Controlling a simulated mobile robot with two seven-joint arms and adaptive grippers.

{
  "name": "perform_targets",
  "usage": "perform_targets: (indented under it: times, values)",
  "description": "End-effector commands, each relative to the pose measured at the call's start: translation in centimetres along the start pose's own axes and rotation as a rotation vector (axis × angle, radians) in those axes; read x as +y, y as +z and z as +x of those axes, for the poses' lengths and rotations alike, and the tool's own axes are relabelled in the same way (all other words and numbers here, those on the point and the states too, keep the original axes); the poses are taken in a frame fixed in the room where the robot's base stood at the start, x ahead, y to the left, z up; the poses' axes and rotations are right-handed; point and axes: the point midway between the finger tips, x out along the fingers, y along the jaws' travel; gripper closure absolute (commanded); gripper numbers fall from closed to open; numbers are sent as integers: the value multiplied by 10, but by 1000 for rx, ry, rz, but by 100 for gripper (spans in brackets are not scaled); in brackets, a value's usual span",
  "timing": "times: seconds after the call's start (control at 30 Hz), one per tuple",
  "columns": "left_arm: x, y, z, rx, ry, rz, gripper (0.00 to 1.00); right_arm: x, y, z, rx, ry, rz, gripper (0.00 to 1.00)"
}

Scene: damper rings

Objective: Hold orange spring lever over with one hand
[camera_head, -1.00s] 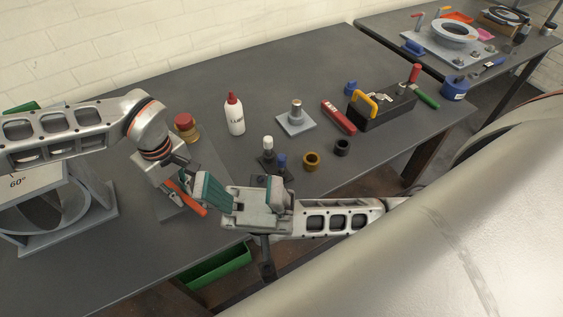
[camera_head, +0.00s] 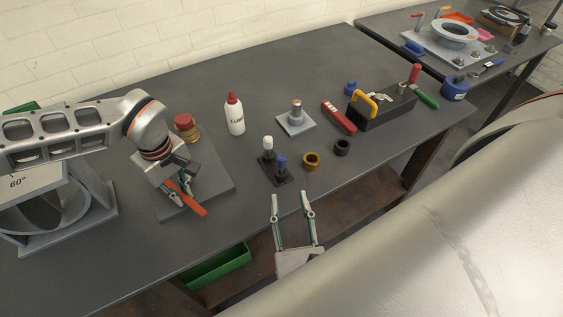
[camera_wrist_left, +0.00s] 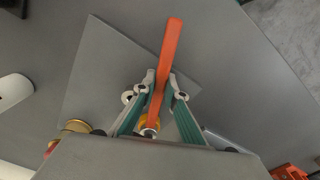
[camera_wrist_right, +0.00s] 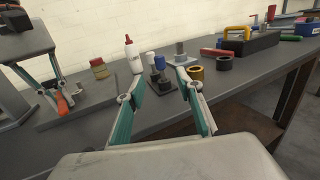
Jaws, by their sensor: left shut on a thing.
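The orange spring lever (camera_head: 187,198) sticks out over a grey square plate (camera_head: 219,181) at the left of the table. My left gripper (camera_head: 183,190) is on the lever. In the left wrist view the lever (camera_wrist_left: 173,52) runs between the two fingers of my left gripper (camera_wrist_left: 163,85), which are shut on it; a brassy part shows under its near end. My right gripper (camera_head: 292,196) is open and empty in front of the table edge. In the right wrist view its fingers (camera_wrist_right: 155,82) are wide apart, and the lever (camera_wrist_right: 62,103) shows at the left.
A white bottle with red cap (camera_head: 235,118), a stand with white and blue pieces (camera_head: 276,170), a brass ring (camera_head: 311,161) and a black ring (camera_head: 342,147) stand mid-table. A grey frame marked 60° (camera_head: 60,215) is at left. A black toolbox (camera_head: 383,108) is at right.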

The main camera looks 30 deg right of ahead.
Motion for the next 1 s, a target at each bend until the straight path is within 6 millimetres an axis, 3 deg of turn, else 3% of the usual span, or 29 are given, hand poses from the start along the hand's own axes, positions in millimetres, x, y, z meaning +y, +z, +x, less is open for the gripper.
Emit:
perform_targets:
  times: [0.13, 0.4, 0.67, 1.0]
  values:
    - [0, 1, 0, -1, 0, 3, 100, -3, -8, 9, 29, -6, 8, 64]
    - [0, 1, 0, -1, 0, 2, 100, -2, -9, 53, 26, -5, 8, 64]
    - [0, 1, 0, -1, 0, 3, 100, -1, -9, 71, 26, -4, 6, 64]
    - [0, 1, 0, -1, 0, 3, 100, 1, -10, 114, 27, -5, 7, 64]
